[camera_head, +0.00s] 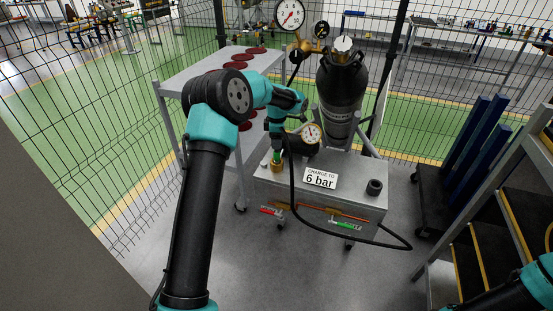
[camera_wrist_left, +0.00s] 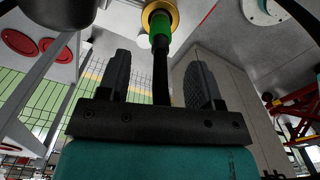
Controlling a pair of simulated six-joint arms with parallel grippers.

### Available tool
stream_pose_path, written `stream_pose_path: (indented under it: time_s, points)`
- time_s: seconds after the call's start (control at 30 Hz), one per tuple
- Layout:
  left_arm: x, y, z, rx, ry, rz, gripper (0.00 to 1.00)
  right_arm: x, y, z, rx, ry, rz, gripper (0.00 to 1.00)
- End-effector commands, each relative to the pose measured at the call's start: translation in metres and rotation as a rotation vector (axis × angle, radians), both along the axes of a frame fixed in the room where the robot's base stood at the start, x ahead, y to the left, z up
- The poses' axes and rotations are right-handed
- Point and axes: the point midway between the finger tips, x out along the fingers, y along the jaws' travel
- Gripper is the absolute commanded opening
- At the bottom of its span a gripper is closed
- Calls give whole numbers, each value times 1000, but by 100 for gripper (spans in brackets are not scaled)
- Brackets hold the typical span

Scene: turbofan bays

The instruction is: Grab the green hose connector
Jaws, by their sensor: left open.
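The green hose connector (camera_head: 277,156) sits on a brass fitting (camera_head: 276,166) on top of the grey cart. In the left wrist view the green connector (camera_wrist_left: 160,30) meets a brass ring (camera_wrist_left: 162,10), and a black hose (camera_wrist_left: 160,80) runs from it between my fingers. My left gripper (camera_head: 278,142) is at the connector, largely hidden by its own wrist in the head view. In the wrist view the left gripper (camera_wrist_left: 160,62) is open, one finger on each side of the hose, with clear gaps. Part of my right arm shows at the lower right; its gripper is out of frame.
A table (camera_head: 185,82) with dark red discs stands behind. Steps (camera_head: 490,245) stand at right.

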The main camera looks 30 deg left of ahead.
Motion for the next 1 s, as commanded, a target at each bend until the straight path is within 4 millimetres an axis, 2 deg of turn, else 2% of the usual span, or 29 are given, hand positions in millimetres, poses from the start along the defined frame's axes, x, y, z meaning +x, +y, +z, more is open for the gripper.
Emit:
stream_pose_path:
  time_s: [0.17,0.6,1.0]
  points:
    - [0,0,-13,-1,3,0,59,0,0,0,0,0,0,43]
    - [0,-1,-69,-2,1,-3,59,0,0,0,0,0,0,43]
    - [0,-1,-75,-2,-1,-2,59,0,0,0,0,0,0,43]
